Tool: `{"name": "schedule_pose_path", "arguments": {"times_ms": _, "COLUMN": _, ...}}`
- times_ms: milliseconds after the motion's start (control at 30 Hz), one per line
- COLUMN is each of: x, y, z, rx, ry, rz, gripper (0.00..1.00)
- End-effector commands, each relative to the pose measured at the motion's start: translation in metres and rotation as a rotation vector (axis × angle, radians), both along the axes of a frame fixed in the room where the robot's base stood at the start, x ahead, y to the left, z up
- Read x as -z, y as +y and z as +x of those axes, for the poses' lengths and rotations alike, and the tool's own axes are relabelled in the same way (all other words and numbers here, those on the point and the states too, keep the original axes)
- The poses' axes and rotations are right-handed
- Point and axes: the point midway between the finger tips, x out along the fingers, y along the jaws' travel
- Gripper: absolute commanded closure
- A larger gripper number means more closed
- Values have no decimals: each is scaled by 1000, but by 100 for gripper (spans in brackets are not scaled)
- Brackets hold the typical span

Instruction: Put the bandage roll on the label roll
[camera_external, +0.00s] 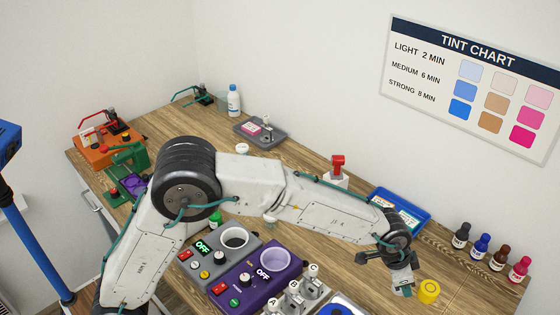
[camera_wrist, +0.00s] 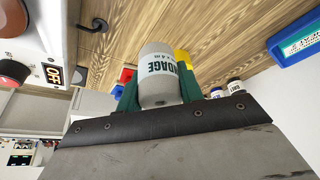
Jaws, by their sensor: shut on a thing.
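The bandage roll (camera_wrist: 160,80) is a pale grey-white cylinder with dark green lettering, seen close in the wrist view. My gripper (camera_wrist: 157,94) is shut on it, with a green finger on each side. In the external view my gripper (camera_external: 404,287) hangs low at the right, and the roll in it is hard to make out. A yellow roll (camera_external: 429,291), which looks like the label roll, stands on the table just right of my gripper. In the wrist view the yellow roll (camera_wrist: 182,60) shows partly behind the bandage roll, which hides the rest.
Several small bottles (camera_external: 480,245) stand along the wall at the right. A blue tray (camera_external: 428,222) lies behind my forearm. A purple device (camera_external: 252,285) and a grey device (camera_external: 214,265) stand front centre. Bare wood (camera_external: 455,285) lies around the yellow roll.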

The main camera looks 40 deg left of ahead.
Motion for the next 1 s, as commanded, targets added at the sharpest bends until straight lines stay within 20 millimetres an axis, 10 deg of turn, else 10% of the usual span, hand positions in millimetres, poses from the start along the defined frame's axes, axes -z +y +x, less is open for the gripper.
{"name": "schedule_pose_path", "arguments": {"times_ms": 400, "x": 10, "y": -49, "z": 85, "rx": 0, "ry": 0, "rz": 0, "gripper": 85}}
{"name": "schedule_pose_path", "arguments": {"times_ms": 1000, "x": 45, "y": -57, "z": 98, "rx": 1, "ry": 0, "rz": 0, "gripper": 85}}
